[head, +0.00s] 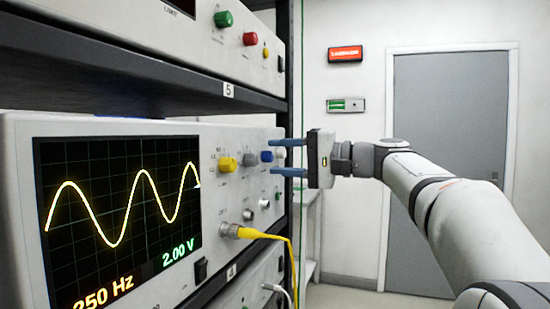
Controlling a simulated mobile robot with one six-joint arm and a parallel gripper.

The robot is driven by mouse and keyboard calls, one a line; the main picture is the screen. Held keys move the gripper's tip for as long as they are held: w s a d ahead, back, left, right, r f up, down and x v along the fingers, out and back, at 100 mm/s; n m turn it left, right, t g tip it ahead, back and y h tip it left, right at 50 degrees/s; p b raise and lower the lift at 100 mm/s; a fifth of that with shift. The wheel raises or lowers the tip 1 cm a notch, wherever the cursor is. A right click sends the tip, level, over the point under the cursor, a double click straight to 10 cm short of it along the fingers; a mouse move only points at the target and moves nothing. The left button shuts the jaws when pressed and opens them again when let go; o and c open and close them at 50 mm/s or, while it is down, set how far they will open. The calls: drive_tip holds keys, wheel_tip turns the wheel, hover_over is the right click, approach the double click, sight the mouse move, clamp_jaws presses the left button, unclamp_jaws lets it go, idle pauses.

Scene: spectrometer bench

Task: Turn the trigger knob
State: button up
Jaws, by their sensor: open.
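A row of knobs sits on the oscilloscope's front panel: a yellow knob (228,164), a grey knob (250,160), a blue knob (267,156) and a whitish knob (280,154) at the right end. The labels are too small to read, so I cannot tell which is the trigger knob. My gripper (272,157) is open, with one blue finger above and one below the right end of the row. In this view the whitish knob shows between the fingers, with the blue knob by their tips. I cannot tell whether either finger touches a knob.
The oscilloscope screen (118,215) shows a yellow wave, 250 Hz and 2.00 V. A yellow cable (262,235) plugs in below the knobs. Another instrument (235,45) sits on the shelf above. The dark rack post (290,80) stands beside the panel. A grey door (450,130) is behind my arm.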

drive_tip(key=v, duration=0.7)
drive_tip(key=shift+d, duration=0.15)
drive_tip(key=s+a+f+m+g+h+p, duration=0.1)
drive_tip(key=s+f+h+p, duration=0.35)
drive_tip(key=f, duration=0.35)
drive_tip(key=s+f+g+h+p, duration=0.1)
drive_tip(key=s+f+h+p, duration=0.35)
drive_tip(key=f, duration=0.45)
drive_tip(key=s+d+f+n+h+p, duration=0.1)
drive_tip(key=s+d+f+h+p, duration=0.2)
drive_tip(key=s, duration=0.4)
drive_tip(key=s+d+f+n+g+h+p, duration=0.1)
drive_tip(key=s+d+f+n+h+p, duration=0.1)
drive_tip(key=s+d+f+h, duration=0.3)
drive_tip(key=s+f, duration=0.3)
drive_tip(key=shift+f+g+p, duration=0.3)
drive_tip(key=shift+p, duration=0.1)
